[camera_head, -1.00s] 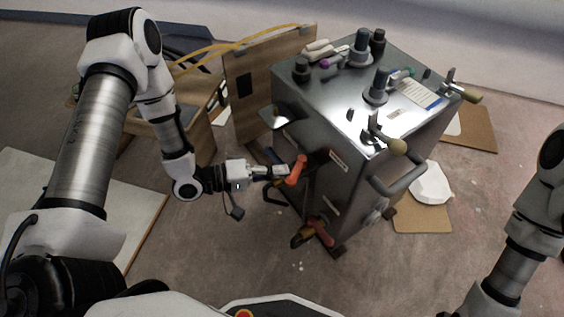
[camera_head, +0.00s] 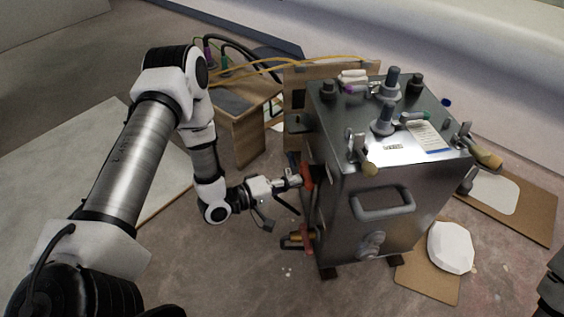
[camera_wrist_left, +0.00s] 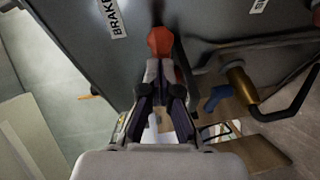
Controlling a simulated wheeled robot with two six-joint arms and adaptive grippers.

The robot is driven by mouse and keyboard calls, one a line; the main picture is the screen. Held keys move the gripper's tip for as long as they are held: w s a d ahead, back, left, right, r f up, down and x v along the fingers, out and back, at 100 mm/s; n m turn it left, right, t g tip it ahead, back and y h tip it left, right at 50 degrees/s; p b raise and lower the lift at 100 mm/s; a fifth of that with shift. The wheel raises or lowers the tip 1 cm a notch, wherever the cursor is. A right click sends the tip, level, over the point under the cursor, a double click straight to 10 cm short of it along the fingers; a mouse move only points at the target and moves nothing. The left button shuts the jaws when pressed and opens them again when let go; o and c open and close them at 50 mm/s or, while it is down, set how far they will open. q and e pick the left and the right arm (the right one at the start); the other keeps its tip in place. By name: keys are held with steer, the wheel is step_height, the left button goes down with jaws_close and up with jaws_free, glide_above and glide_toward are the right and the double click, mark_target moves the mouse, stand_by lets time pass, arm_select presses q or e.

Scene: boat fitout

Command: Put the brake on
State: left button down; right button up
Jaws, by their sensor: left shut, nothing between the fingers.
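The brake lever has a red handle (camera_head: 307,177) on the left side of the steel cabinet (camera_head: 395,205). In the left wrist view its red knob (camera_wrist_left: 160,41) is straight ahead of the fingers, near a white label (camera_wrist_left: 111,17) that reads "BRAKE". My left gripper (camera_head: 295,181) is shut with nothing between its fingers. Its fingertips (camera_wrist_left: 162,70) are right at the red handle and overlap its lower end in the wrist view; I cannot tell whether they touch. The lever's base is partly hidden.
A red and brass fitting (camera_head: 300,238) sits low on the cabinet's left side. Wooden furniture (camera_head: 240,125) with cables stands behind my left arm. Levers and knobs crowd the cabinet top. A white piece (camera_head: 451,247) lies on cardboard at right.

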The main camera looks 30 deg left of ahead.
arm_select(q)
steer(key=shift+d, duration=0.5)
steer(key=shift+d, duration=0.15)
stand_by(0.3)
